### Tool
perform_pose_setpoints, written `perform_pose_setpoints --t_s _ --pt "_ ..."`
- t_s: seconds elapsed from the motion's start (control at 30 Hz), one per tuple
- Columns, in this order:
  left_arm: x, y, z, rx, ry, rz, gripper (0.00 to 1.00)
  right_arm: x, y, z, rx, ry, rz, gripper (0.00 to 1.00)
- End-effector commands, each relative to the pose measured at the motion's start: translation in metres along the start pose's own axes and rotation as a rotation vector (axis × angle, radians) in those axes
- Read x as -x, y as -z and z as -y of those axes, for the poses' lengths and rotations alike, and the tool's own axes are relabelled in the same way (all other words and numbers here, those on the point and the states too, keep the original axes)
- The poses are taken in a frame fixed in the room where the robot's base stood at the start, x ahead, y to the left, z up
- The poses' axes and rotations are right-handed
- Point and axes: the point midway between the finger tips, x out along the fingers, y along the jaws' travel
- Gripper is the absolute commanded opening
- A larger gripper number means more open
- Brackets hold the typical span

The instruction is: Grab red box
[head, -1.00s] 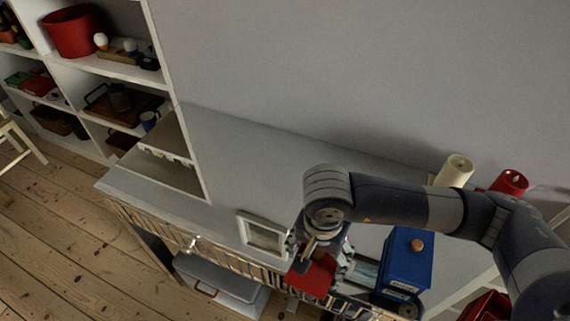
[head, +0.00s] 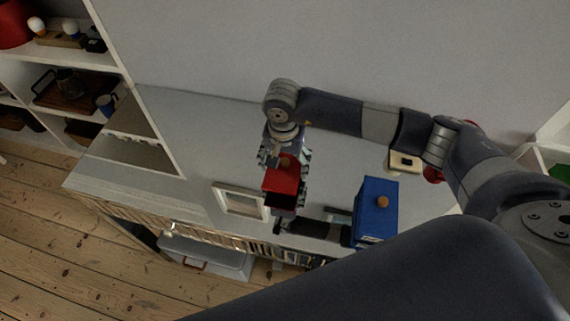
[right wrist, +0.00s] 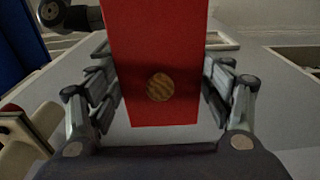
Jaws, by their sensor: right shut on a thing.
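The red box (head: 281,183) has a round wooden knob on one face. My right gripper (head: 284,163) is shut on it, over the white cabinet top (head: 185,125). In the right wrist view the red box (right wrist: 153,50) sits between the finger pads of my right gripper (right wrist: 158,85), its knob facing the camera. Whether it is clear of the surface below is hard to tell. My left gripper is not in view; a large dark arm link of mine covers the lower right of the head view.
A blue box (head: 376,212) with a wooden knob stands to the right, with a dark object (head: 315,232) beside it. A white picture frame (head: 240,201) lies to the left. Shelves (head: 60,60) stand at the far left. The cabinet top behind the frame is clear.

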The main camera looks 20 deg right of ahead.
Motion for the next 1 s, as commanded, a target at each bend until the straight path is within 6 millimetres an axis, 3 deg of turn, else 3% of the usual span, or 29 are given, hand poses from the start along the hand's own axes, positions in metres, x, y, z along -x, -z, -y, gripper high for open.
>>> perform_pose_setpoints --t_s 0.17,0.4,0.77,0.8,0.87,1.0 --pt "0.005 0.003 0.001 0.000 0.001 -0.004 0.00 -0.005 0.005 0.001 -0.001 -0.002 0.002 0.49" --pt "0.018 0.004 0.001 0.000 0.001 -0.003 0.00 -0.034 0.002 0.001 -0.001 -0.002 0.001 0.49" --pt "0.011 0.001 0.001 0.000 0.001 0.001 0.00 -0.040 0.003 0.001 0.000 0.000 -0.002 0.49" --pt "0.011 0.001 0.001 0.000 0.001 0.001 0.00 -0.039 0.003 0.001 0.000 0.000 -0.001 0.78" --pt "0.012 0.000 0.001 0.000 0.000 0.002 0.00 -0.039 0.002 0.001 0.000 0.000 -0.001 0.92" --pt "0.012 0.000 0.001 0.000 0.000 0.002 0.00 -0.039 0.002 0.001 0.000 0.000 -0.001 0.94"
